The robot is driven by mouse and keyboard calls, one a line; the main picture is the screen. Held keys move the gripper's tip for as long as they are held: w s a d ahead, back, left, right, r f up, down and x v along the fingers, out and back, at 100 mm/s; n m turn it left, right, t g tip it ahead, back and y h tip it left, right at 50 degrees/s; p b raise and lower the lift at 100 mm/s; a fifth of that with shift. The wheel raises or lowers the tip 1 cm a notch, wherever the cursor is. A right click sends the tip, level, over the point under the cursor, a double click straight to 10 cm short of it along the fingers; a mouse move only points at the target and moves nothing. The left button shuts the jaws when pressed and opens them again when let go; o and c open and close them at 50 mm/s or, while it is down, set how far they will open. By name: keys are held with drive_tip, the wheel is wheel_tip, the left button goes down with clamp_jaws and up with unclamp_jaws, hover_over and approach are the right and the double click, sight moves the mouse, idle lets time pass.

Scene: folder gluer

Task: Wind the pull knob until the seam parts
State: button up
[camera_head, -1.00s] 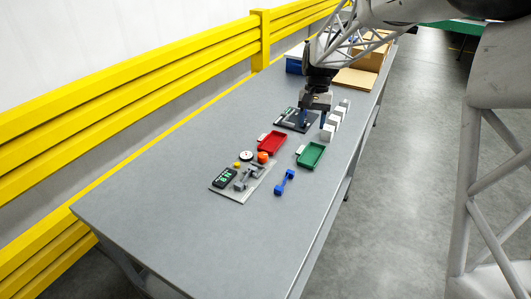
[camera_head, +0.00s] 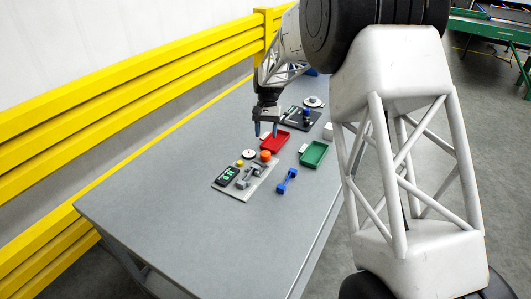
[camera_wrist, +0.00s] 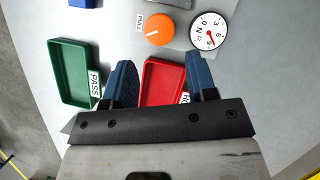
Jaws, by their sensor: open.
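The orange pull knob (camera_head: 265,156) stands on a light grey plate (camera_head: 258,186) on the table. In the wrist view the knob (camera_wrist: 159,29) shows a white line on top, with a "PULL" label beside it. A white round dial (camera_head: 249,154) with a red needle is next to it, and it also shows in the wrist view (camera_wrist: 208,33). A grey clamp-like fixture (camera_head: 247,177) sits on the plate; I cannot make out a seam. My gripper (camera_head: 266,133) is open and empty, above the red tray, behind the knob and apart from it.
A red tray (camera_head: 284,142) and a green tray (camera_head: 310,162), labelled "PASS" in the wrist view, lie near the plate. A blue dumbbell-shaped piece (camera_head: 287,181) lies right of it. The near table is clear.

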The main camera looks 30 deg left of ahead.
sight(266, 153)
drive_tip(key=shift+f, duration=0.1)
drive_tip(key=shift+x, duration=3.85)
drive_tip(key=c, duration=0.6)
drive_tip(key=shift+c, duration=0.2)
drive_tip(key=shift+m, duration=0.4)
drive_tip(key=m+y, duration=0.1)
drive_tip(key=m, duration=0.2)
drive_tip(key=shift+d+y, duration=0.1)
drive_tip(key=shift+y, duration=0.2)
drive_tip(key=shift+m+y, duration=0.8)
drive_tip(key=shift+m, duration=1.2)
